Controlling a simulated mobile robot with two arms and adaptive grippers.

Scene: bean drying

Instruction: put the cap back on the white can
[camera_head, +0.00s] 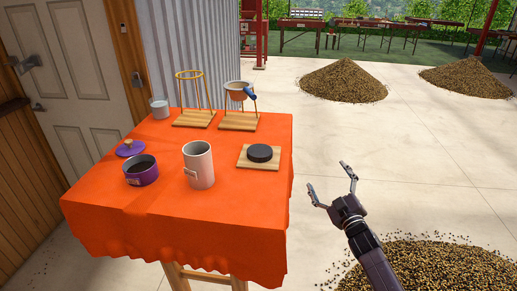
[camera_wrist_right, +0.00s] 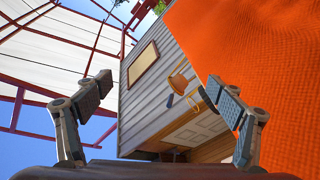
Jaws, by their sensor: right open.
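The white can (camera_head: 198,166) stands upright near the front middle of the orange-covered table, with a small tag on its side and its top uncovered. A round black disc, which looks like the cap (camera_head: 260,153), lies flat on a small wooden board (camera_head: 244,163) to the right of the can. My right gripper (camera_head: 329,181) is open and empty, off the table's right edge and apart from the cap and can. Its two spread fingers also show in the right wrist view (camera_wrist_right: 156,88), with nothing between them. My left gripper is not in view.
On the orange table (camera_head: 240,213) also stand a purple tin (camera_head: 142,174), a purple lid (camera_head: 130,148), a white cup (camera_head: 159,108), and two wooden stands, one empty (camera_head: 194,119) and one holding a dripper (camera_head: 236,93). A bean pile (camera_head: 440,266) lies on the floor.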

